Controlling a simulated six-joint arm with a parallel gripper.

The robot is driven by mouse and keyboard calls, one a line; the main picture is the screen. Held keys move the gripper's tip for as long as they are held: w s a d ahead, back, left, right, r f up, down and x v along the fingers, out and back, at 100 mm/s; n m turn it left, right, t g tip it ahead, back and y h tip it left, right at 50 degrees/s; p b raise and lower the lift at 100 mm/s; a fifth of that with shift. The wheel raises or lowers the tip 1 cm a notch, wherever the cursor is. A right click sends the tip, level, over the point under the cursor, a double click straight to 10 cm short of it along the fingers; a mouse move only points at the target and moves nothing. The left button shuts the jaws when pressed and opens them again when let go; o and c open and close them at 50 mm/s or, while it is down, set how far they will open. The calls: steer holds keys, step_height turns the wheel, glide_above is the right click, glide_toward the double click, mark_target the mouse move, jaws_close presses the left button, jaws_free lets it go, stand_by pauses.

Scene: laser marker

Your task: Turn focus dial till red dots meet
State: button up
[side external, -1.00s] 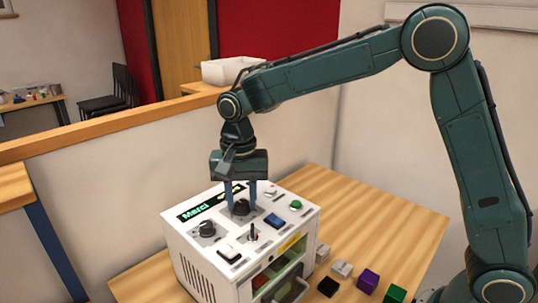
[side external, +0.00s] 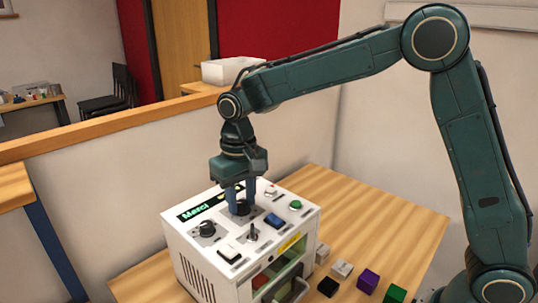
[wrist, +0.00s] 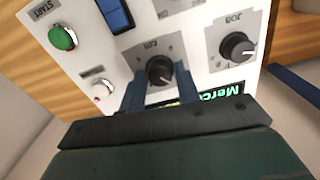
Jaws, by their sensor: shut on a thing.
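The laser marker (side external: 190,247) is a white box on the table with dials, switches and a lit green display (side external: 197,209). My gripper (side external: 239,205) points down at its top panel. Its two blue fingers are shut on a black dial (wrist: 160,72) beside the display, one finger on each side. The wrist view shows this dial with a pale pointer mark on a grey scale plate. A window (side external: 277,280) in the marker's front shows a red patch inside. I cannot make out separate red dots in either view.
A second black dial, marked JOB (wrist: 237,47), sits beside the held one. A blue switch (side external: 274,221), a green START button (side external: 295,205) and a small lever (side external: 253,232) are close by. Several coloured blocks lie right of the marker, including a purple one (side external: 368,281).

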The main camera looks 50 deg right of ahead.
mark_target(242, 203)
steer(key=shift+n, duration=0.5)
steer(key=o, duration=1)
step_height(242, 203, up, 14)
steer(key=shift+f, duration=0.1)
stand_by(0.6)
